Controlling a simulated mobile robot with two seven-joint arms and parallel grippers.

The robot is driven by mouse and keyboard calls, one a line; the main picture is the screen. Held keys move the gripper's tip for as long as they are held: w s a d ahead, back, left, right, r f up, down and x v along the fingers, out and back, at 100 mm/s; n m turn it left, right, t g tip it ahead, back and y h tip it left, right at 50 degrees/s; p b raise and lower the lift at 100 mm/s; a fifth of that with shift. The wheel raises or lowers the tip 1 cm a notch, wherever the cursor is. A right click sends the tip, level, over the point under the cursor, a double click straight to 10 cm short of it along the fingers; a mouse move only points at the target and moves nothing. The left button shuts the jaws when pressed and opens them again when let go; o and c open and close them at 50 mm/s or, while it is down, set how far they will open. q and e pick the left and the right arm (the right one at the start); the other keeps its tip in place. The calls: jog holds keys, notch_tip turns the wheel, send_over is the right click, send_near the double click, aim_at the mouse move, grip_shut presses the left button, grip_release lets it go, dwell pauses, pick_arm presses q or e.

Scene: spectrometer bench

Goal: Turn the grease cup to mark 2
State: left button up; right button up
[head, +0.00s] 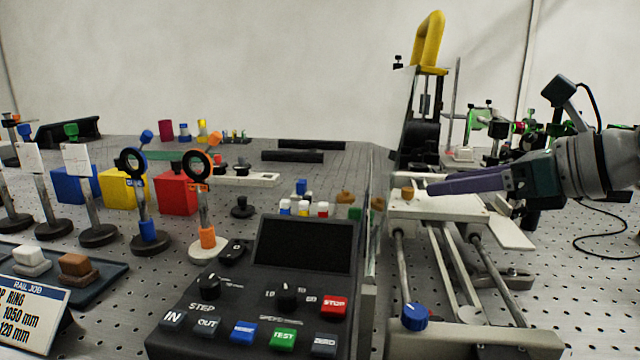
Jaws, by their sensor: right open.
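A small brass-coloured cap (408,193), which looks like the grease cup, stands on the white carriage (440,207) of the rail slide at right. Its marks are too small to read. My right gripper (430,188) comes in from the right, with its long purple fingers pointing left, nearly level. The fingers overlap in this view, so the gap between them does not show; the gripper is open. Its tips are just right of the cap and look apart from it. Nothing shows between the fingers. My left gripper is not in view.
A black control box (255,300) with buttons stands at front centre. A blue knob (415,317) sits on the slide's front end. A tall stand with a yellow handle (430,40) rises behind the carriage. Ring posts and coloured blocks fill the left.

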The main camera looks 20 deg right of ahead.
aim_at(410, 189)
jog(key=shift+b+x, duration=0.35)
jog(key=shift+x, duration=2.55)
jog(key=shift+c, duration=0.2)
grip_shut()
